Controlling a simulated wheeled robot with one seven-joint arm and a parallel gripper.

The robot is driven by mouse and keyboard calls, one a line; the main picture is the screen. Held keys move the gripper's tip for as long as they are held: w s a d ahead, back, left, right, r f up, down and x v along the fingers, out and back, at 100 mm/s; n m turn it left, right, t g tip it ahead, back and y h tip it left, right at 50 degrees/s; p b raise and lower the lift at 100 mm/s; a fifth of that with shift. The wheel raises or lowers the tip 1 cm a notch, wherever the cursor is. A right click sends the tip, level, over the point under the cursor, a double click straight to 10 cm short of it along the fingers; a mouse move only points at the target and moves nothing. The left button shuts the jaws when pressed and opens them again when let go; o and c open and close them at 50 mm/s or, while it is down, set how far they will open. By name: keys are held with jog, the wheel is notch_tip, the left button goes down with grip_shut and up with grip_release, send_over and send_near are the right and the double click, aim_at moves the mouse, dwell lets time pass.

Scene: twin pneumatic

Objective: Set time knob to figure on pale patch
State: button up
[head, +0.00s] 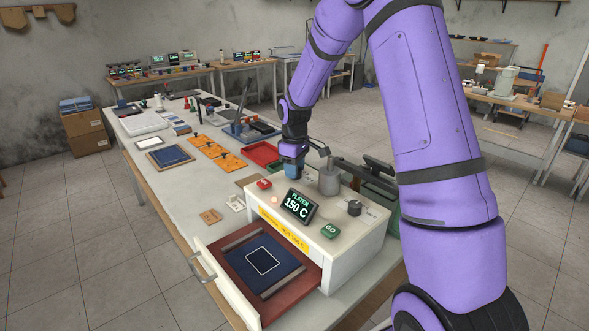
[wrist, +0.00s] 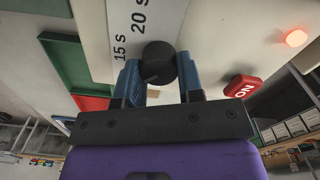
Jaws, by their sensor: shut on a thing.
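The time knob (wrist: 158,62) is a dark round knob on the pale top of the press. The figures "15 s" and "20 s" stand on a pale strip (wrist: 135,22) beside it in the wrist view. My gripper (wrist: 158,72) has its two blue fingers shut on the knob, one on each side. In the head view my gripper (head: 291,174) reaches down at the back left of the press (head: 340,240) and hides this knob. I cannot tell which figure the knob's mark points to. A small pale card (head: 235,203) lies left of the press; its print is too small to read.
The press top carries a red ON button (head: 264,184), a lit lamp (head: 274,200), a display (head: 298,206) reading "PLATEN 150 C", a green GO button (head: 330,231) and another dark knob (head: 354,208). An open drawer (head: 222,262) holds a blue pad. A grey cylinder (head: 329,180) stands close right of my gripper.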

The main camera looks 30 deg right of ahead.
jog(key=m, duration=0.4)
jog(key=shift+d+m, duration=0.15)
jog(key=shift+m, duration=2.35)
jog(key=o, duration=0.9)
jog(key=shift+r, duration=0.15)
notch_tip(320, 180, up, 11)
jog(key=shift+f, duration=0.2)
